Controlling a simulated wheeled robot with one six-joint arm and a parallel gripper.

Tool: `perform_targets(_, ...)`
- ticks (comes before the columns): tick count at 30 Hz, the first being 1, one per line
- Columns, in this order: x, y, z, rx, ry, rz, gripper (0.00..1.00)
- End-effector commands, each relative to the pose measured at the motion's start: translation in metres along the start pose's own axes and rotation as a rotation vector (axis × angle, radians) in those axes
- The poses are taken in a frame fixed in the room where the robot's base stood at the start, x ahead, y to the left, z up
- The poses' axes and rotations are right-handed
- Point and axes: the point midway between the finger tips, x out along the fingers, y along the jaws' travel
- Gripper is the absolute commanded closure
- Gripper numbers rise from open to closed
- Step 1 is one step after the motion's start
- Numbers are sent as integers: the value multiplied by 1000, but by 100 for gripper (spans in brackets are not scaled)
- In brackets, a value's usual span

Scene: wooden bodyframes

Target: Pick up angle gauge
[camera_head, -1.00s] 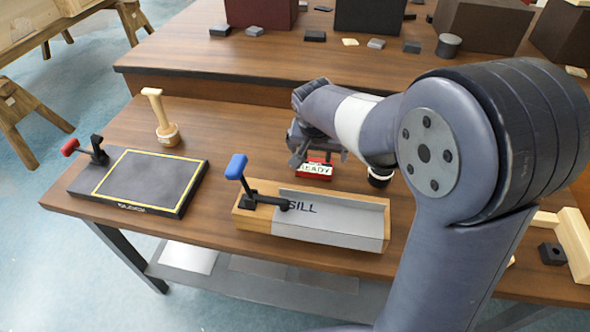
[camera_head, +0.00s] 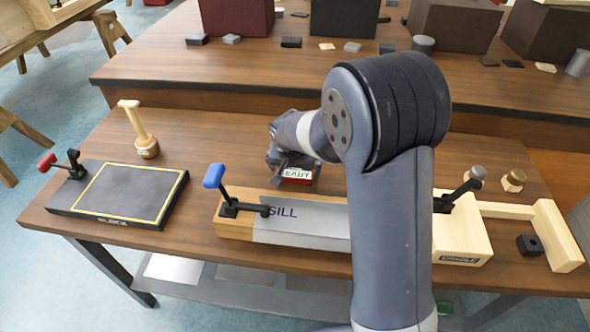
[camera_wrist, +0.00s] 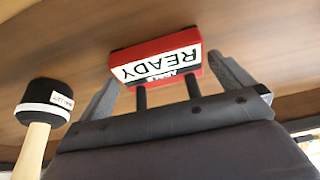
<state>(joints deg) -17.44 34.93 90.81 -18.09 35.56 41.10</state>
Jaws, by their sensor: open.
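A red block with a white face reading READY, seemingly the angle gauge (camera_head: 298,174), lies on the wooden bench behind the sill block. In the wrist view the red gauge (camera_wrist: 158,59) sits just ahead of my gripper (camera_wrist: 165,68), its lettering upside down. My gripper is open, with one finger toward each end of the gauge. I cannot tell whether they touch it. In the head view my gripper (camera_head: 287,162) is low over the bench at the gauge and partly hides it.
The sill block (camera_head: 300,222) with a blue-handled clamp (camera_head: 215,176) stands in front. A black-headed mallet (camera_wrist: 42,103) is left of my gripper in the wrist view. A black board (camera_head: 120,190) and wooden-handled tool (camera_head: 139,128) are left. A pale cradle block (camera_head: 462,235) is right.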

Motion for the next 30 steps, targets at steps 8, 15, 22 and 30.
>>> perform_targets(8, 17, 0, 0, 1, 0, -1, 0)
perform_targets(15, 17, 0, 0, 0, 0, -1, 7)
perform_targets(22, 16, 0, 0, 0, 0, -1, 26)
perform_targets(30, 16, -1, 0, 0, 1, -1, 39)
